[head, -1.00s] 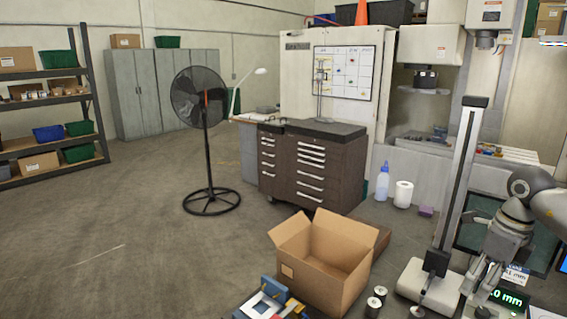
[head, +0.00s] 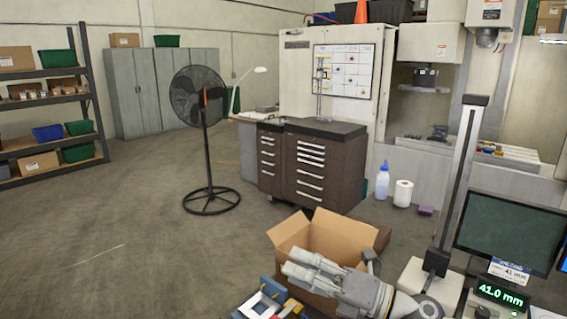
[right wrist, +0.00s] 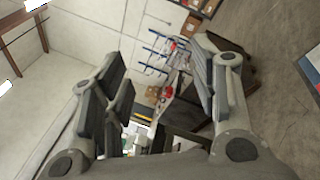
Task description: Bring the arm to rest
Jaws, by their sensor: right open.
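My right gripper (head: 296,264) comes in from the lower right in the head view. It points left and lies across the front of the open cardboard box (head: 342,240), hiding part of it. Its fingers are apart and nothing is seen between them. In the right wrist view the two fingers (right wrist: 160,68) stand wide apart, with only distant background between them. My left gripper is in neither view.
A height gauge with a tall column (head: 460,185) and a lit readout (head: 502,295) of 41.0 mm stands at the right, beside a dark monitor (head: 510,222). Blue and white parts (head: 262,304) lie at the bottom. Open floor (head: 110,250) spreads left.

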